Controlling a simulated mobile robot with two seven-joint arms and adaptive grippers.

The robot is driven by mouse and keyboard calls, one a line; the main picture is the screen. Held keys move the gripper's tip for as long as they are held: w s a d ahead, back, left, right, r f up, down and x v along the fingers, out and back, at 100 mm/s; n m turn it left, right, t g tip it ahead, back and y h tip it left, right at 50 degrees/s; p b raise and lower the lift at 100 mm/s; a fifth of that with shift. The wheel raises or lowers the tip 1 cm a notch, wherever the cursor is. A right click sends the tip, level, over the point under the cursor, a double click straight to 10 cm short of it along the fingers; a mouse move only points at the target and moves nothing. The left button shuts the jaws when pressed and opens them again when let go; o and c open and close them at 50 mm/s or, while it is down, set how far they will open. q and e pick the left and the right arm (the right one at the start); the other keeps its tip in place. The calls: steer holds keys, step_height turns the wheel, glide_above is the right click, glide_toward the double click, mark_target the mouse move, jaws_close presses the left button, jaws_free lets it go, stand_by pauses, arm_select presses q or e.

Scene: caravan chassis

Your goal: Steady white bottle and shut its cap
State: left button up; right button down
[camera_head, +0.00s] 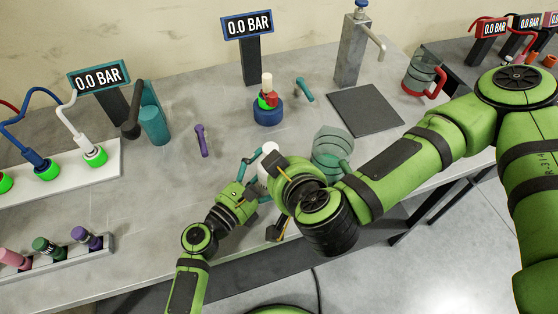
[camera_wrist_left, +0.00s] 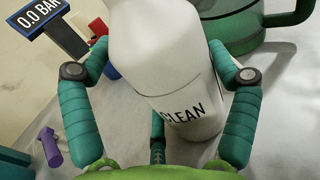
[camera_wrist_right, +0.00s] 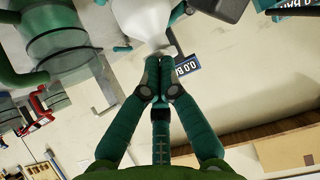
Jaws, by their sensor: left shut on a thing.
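The white bottle (camera_wrist_left: 180,75) with dark "CLEAN" lettering fills the middle of the left wrist view. Its top is cut off there. My left gripper (camera_wrist_left: 190,100) is shut on the bottle, with a teal finger on each side of its body. In the head view the bottle (camera_head: 269,151) shows only partly, behind my grippers. My right gripper (camera_wrist_right: 158,62) has its fingertips together, right at the white bottle (camera_wrist_right: 143,18) in the right wrist view. I see nothing held between them. I cannot make out the cap or whether it is open.
A clear green-tinted jug (camera_head: 333,148) stands close on the right of the bottle. A blue base with a red and white fitting (camera_head: 267,107) stands behind. A purple handle (camera_head: 201,140) lies to the left. A dark square mat (camera_head: 365,110) lies at the back right.

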arm_select(q)
steer(key=shift+s+d+r, duration=0.1)
steer(key=shift+d+r, duration=0.05)
steer(key=shift+d, duration=0.1)
arm_select(e)
steer(key=shift+s+f, duration=0.15)
steer(key=shift+f, duration=0.15)
arm_select(q)
steer(key=shift+a, duration=0.2)
steer(key=o, duration=1.1)
steer(key=shift+c, duration=0.2)
arm_select(e)
step_height(320, 180, up, 11)
steer(key=shift+r, duration=0.1)
arm_select(q)
steer(key=v, duration=1.2)
steer(key=shift+a, duration=0.1)
